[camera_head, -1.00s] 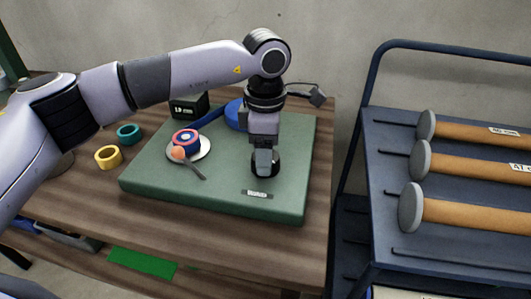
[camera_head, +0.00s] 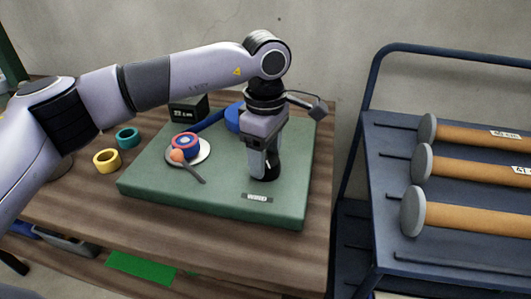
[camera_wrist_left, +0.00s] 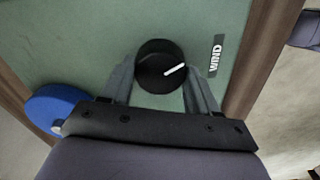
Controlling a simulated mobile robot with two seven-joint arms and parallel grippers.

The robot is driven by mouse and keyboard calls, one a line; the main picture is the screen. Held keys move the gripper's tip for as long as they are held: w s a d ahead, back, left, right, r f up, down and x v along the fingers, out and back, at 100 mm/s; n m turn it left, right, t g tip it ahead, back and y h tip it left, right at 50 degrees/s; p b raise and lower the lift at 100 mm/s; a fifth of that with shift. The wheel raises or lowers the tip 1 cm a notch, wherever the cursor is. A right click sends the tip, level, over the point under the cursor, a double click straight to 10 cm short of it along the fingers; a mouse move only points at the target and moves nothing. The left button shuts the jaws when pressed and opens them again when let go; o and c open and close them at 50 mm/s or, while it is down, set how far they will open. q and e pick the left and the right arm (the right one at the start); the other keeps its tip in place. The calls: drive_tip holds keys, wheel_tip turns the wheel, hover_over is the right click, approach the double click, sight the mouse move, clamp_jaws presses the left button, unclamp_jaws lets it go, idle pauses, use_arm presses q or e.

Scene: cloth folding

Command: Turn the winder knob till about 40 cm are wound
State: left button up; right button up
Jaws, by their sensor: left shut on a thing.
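The black winder knob (camera_head: 271,172) stands at the right of a green board (camera_head: 220,196), by a "WIND" label (camera_head: 257,198). My left gripper (camera_head: 262,176) points down and is shut on the knob. In the left wrist view the knob (camera_wrist_left: 150,72) sits between the two fingers, and its white mark points up and right. A small dark display (camera_head: 188,109) at the back seems to read 22 cm. A red and blue spool (camera_head: 184,140) sits on a pale disc, beside an orange ball and a grey lever. My right gripper is not in view.
A blue roll (camera_head: 234,118) stands behind the knob, partly hidden by my arm. A teal ring (camera_head: 127,137) and a yellow ring (camera_head: 106,160) lie on the wooden table left of the board. A blue rack (camera_head: 385,225) with several labelled brown rolls stands at the right.

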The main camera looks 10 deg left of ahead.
use_arm(q)
drive_tip(key=shift+r, duration=0.1)
drive_tip(key=o, duration=1.1)
drive_tip(key=shift+c, duration=0.2)
drive_tip(key=shift+r, duration=3.55)
drive_tip(key=shift+r, duration=0.1)
